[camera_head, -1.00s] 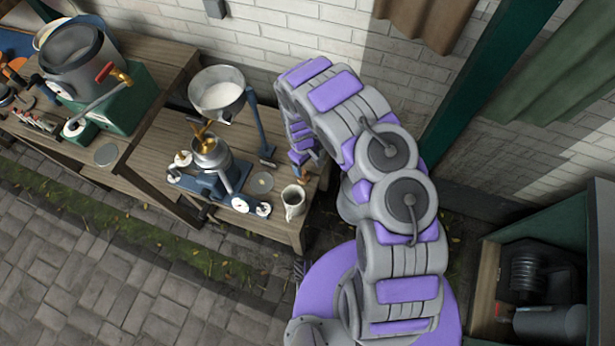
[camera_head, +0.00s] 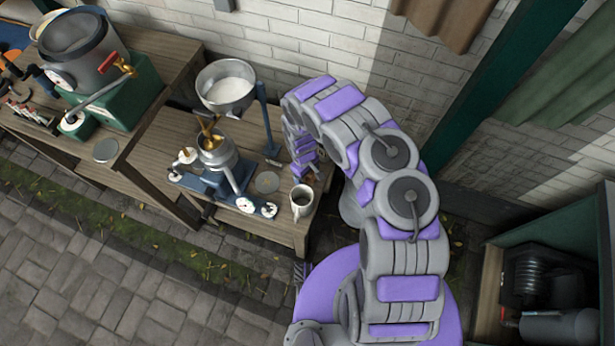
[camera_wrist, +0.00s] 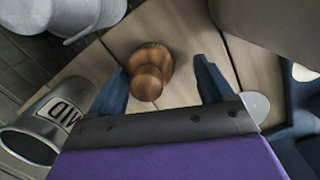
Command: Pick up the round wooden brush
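The round wooden brush (camera_wrist: 150,72) shows in the wrist view as a brown, rounded wooden piece with a smaller round end toward the camera. It is on the plank top of the small wooden table. My gripper (camera_wrist: 160,64) is open, with one blue finger on each side of the brush. The brush lies nearer the left finger, and I see no clear contact. In the head view my gripper (camera_head: 303,160) is over the right end of the table, and the brush is mostly hidden by the arm there.
A pale mug (camera_head: 302,202) stands near the table's front right corner. A lettered cup (camera_wrist: 62,115) is left of my gripper in the wrist view. A hand-cranked machine with a metal bowl (camera_head: 226,90) occupies the table's middle. A brick wall (camera_head: 290,45) runs behind.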

